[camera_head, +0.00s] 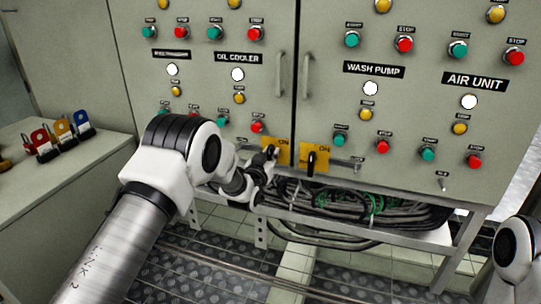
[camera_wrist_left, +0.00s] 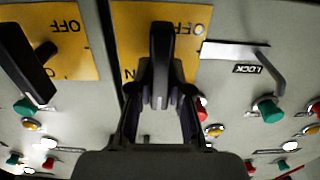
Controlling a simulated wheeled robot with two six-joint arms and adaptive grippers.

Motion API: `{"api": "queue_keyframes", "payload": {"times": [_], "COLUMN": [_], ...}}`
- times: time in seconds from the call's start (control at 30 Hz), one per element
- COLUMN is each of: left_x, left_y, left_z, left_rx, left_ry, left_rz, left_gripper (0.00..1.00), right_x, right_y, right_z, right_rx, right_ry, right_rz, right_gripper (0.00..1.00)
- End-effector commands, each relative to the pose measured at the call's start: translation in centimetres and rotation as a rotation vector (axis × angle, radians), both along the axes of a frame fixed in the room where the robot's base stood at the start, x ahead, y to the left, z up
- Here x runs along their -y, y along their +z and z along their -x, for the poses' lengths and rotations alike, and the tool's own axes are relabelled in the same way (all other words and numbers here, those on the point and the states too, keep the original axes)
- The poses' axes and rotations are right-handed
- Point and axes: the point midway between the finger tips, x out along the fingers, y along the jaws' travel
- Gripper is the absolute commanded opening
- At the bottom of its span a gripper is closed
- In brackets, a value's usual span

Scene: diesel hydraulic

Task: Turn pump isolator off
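Two isolators sit low on the grey cabinet doors, each with a black handle on a yellow plate: the left isolator (camera_head: 283,146) and the right isolator (camera_head: 314,157). My left gripper (camera_head: 268,156) is at the left isolator and partly covers it. In the left wrist view, which is upside down, the black handle (camera_wrist_left: 162,55) stands between the fingers (camera_wrist_left: 162,98), which look closed in on its sides. The right isolator shows there too (camera_wrist_left: 72,62), with nothing on it. My right gripper is out of view.
Green, red and yellow buttons and white lamps cover the doors, under labels such as WASH PUMP (camera_head: 374,70). A small lock lever (camera_wrist_left: 268,68) is beside the left isolator. Cables (camera_head: 350,205) hang below. Coloured padlocks (camera_head: 60,132) stand on the left counter (camera_head: 60,185).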

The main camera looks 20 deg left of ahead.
Motion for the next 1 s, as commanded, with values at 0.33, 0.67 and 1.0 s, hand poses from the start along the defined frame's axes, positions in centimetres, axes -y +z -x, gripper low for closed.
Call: {"api": "queue_keyframes", "payload": {"times": [0.33,0.67,1.0], "left_x": [0.0,-0.2,-0.6], "left_y": [0.1,0.2,0.1], "left_z": [0.0,0.0,0.0], "left_rx": [0.000,-0.007,-0.016], "left_ry": [0.000,0.001,0.001], "left_rz": [0.013,0.148,0.443], "left_gripper": [0.00,0.00,0.00], "right_x": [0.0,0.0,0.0], "right_y": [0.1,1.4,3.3], "right_z": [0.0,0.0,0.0], "right_rx": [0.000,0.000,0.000], "right_ry": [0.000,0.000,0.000], "right_rz": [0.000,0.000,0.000], "right_gripper": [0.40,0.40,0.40]}}
